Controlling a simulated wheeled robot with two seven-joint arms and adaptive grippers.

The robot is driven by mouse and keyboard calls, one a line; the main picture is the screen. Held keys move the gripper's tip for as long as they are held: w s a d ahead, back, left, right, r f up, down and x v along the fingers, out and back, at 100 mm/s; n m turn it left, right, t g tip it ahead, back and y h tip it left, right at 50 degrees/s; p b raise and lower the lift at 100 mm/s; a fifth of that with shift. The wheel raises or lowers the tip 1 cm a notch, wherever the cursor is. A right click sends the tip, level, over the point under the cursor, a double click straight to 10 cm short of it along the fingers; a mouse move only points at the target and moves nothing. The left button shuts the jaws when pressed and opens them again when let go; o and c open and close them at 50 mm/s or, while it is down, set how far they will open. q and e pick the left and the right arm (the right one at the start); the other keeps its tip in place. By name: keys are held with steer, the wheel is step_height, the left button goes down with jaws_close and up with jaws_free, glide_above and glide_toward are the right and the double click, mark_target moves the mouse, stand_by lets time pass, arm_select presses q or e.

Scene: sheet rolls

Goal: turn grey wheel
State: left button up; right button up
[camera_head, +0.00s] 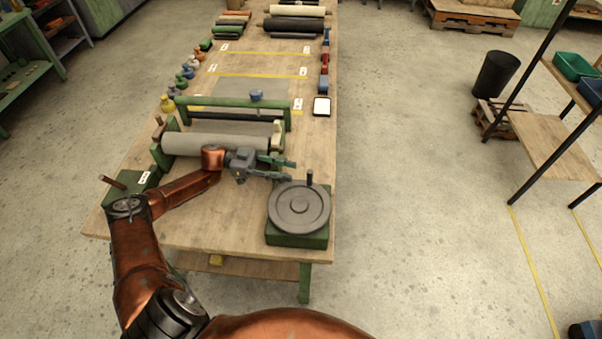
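The grey wheel (299,206) lies flat on a green block (297,239) at the near right corner of the table. A dark upright handle (309,178) stands on the wheel's far rim. My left gripper (290,170) reaches in from the left and sits just beyond and left of the wheel, in front of the grey roll. Its fingers point right and look spread apart, with nothing seen between them. The gripper appears apart from the handle. My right gripper is not in view.
A grey roll (188,144) in a green frame (230,103) stands behind my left gripper. A green box (130,189) with a crank handle is at the table's left. Small coloured items line both table edges. The floor at right is mostly clear.

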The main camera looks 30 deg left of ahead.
arm_select(q)
steer(key=shift+v, duration=1.7)
steer(key=shift+c, duration=0.2)
